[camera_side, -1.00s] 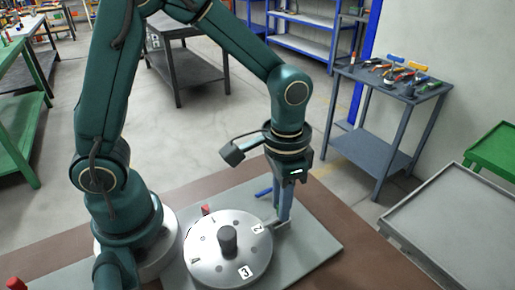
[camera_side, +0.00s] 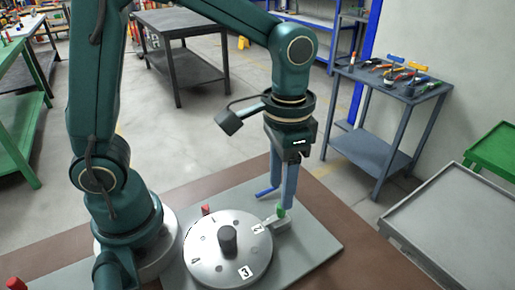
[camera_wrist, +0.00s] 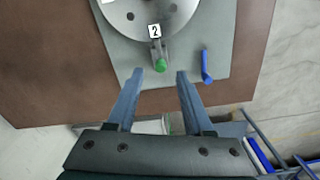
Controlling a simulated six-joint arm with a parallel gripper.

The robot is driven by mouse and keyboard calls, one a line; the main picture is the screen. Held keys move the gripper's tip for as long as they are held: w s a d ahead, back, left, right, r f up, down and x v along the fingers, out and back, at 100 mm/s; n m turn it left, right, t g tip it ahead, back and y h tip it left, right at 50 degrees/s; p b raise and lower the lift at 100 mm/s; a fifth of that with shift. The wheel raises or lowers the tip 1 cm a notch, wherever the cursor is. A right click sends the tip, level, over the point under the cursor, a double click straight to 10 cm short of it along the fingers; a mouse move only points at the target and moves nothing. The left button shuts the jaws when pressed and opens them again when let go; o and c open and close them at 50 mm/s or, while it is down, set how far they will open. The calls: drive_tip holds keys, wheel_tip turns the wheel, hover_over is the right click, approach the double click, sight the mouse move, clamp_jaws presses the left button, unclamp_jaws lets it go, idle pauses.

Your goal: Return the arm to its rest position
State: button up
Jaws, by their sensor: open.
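My gripper (camera_side: 281,196) is open and empty, its two blue-grey fingers pointing down just above a small grey jack (camera_side: 277,222) with a green top (camera_side: 281,211). In the wrist view the gap between my fingertips (camera_wrist: 160,73) is clear, with the green top (camera_wrist: 161,66) just beyond it. The jack stands at the edge of the round metal disc (camera_side: 213,262), beside the label 2 (camera_wrist: 155,31). A finger partly overlaps the green top in the side view, so contact is hard to judge there.
A blue handle (camera_side: 266,193) lies on the grey plate (camera_side: 318,247), to the right of my fingers in the wrist view (camera_wrist: 206,66). A red part (camera_side: 208,209) shows behind the disc. A tool cart (camera_side: 385,90) and grey tray table (camera_side: 460,220) stand right.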

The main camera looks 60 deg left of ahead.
drive_tip(key=shift+w+a+r, duration=0.1)
drive_tip(key=shift+r, duration=0.1)
drive_tip(key=s+a+r+n+t, duration=0.3)
drive_tip(key=s+a+r+t, duration=0.2)
drive_tip(key=s, duration=0.2)
drive_tip(key=shift+s+a+t, duration=0.3)
drive_tip(key=shift+s+a, duration=0.05)
drive_tip(key=shift+a, duration=0.05)
drive_tip(key=shift+r, duration=0.1)
drive_tip(key=shift+c, duration=0.3)
idle(1.2)
